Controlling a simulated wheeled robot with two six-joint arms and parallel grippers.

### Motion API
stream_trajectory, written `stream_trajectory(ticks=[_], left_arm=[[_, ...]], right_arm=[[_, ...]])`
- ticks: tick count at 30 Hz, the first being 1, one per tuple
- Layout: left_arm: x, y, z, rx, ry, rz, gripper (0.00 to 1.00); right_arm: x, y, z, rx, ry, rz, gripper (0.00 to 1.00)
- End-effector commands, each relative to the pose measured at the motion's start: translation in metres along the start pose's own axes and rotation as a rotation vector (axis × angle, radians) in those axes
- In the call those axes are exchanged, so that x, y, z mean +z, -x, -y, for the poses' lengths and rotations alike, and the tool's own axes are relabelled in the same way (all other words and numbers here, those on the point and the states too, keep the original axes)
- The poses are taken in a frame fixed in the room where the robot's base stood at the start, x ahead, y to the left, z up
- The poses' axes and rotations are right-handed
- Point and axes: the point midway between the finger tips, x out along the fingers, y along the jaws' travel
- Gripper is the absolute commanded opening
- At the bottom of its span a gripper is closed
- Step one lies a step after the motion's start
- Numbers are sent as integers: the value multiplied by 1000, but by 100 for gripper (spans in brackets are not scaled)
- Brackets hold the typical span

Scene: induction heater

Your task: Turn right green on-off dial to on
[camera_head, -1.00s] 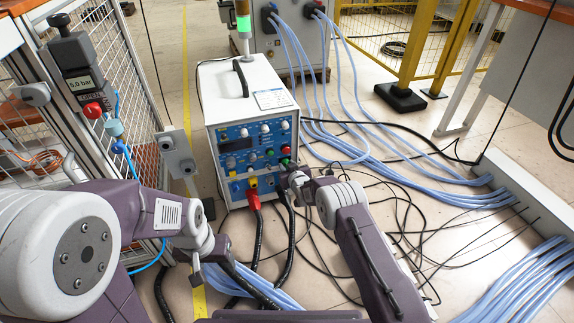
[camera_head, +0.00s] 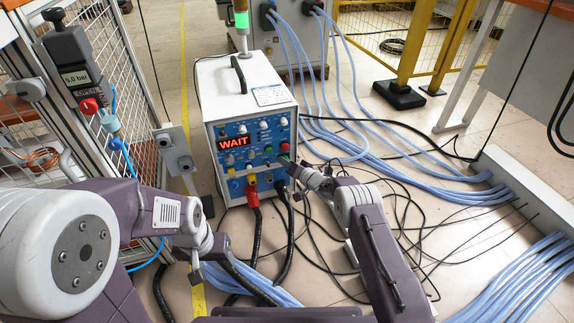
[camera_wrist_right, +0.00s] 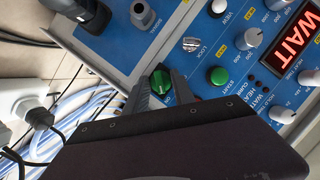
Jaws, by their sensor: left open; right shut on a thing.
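The green on-off dial (camera_wrist_right: 160,84) is on the blue front panel (camera_wrist_right: 125,45) of a white heater box (camera_head: 222,98). In the right wrist view it sits between the tips of my right gripper (camera_wrist_right: 162,90), which is shut on it. In the head view my right gripper (camera_head: 296,168) reaches the panel's right side and hides the dial. The panel display (camera_head: 234,142) glows red with "WAIT"; it also shows in the right wrist view (camera_wrist_right: 293,38). My left gripper (camera_head: 196,272) is open, low and away from the box.
A round green button (camera_wrist_right: 218,75) marked START is close beside the dial. Thick black cables and a red plug (camera_head: 252,194) come from the panel's lower front. Blue hoses (camera_head: 400,168) cover the floor at right. A valve with a red knob (camera_head: 90,106) stands at left.

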Motion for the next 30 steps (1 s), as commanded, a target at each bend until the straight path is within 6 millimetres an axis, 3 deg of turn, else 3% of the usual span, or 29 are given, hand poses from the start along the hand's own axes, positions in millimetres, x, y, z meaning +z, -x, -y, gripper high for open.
stream_trajectory(ticks=[22,23,24,25,30], left_arm=[[0,-4,0,0,0,0,63],[0,-4,0,0,0,0,63],[0,-4,0,0,0,0,63],[0,-4,0,0,0,0,63],[0,-4,0,0,0,0,63]], right_arm=[[-1,0,-1,-29,-75,-3,0],[-1,0,-1,-29,-75,-3,36],[-1,0,-1,-29,-75,-3,47],[-1,0,-1,-29,-74,-2,51],[-1,0,0,-29,-74,-2,51]])
